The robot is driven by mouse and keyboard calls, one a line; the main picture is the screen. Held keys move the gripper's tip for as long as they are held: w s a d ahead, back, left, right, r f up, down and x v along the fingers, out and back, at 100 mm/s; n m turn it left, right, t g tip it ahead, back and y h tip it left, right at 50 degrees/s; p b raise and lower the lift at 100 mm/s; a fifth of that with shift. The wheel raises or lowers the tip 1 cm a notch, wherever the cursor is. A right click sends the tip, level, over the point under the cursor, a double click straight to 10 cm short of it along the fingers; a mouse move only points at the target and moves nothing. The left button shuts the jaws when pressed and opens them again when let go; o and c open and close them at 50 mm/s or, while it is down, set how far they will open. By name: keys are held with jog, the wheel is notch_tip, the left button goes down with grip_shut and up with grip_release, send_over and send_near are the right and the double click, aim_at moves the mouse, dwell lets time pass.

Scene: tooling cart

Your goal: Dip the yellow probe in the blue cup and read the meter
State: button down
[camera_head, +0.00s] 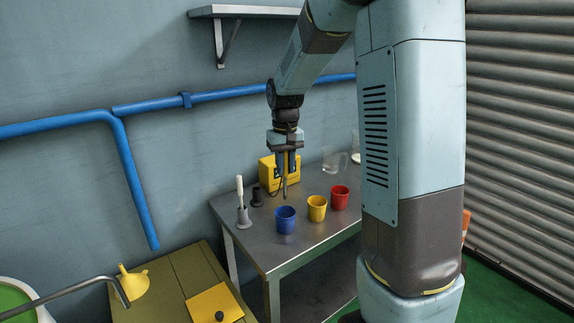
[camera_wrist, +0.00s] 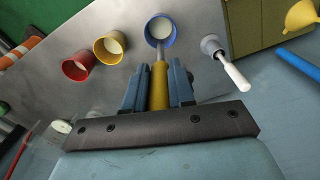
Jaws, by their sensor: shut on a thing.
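My gripper (camera_head: 288,163) is shut on the yellow probe (camera_wrist: 158,86), which hangs tip down between the blue fingers, also seen in the wrist view (camera_wrist: 158,92). The probe's grey tip (camera_head: 285,190) ends just above the blue cup (camera_head: 285,224) in the head view. In the wrist view the tip lines up with the mouth of the blue cup (camera_wrist: 174,30), which holds pale liquid. The yellow meter (camera_head: 266,174) stands on the cart behind the gripper, partly hidden by it. I cannot make out a reading.
A yellow cup (camera_head: 316,210) and a red cup (camera_head: 339,199) stand right of the blue cup. A white-handled tool stands in a grey holder (camera_head: 244,220) at left, beside a dark holder (camera_head: 257,198). A clear beaker (camera_head: 333,161) is at the back. The cart's front (camera_head: 275,259) is clear.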

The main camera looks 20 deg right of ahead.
aim_at(285, 197)
jog(key=shift+f, duration=5.65)
jog(key=shift+r, duration=5.25)
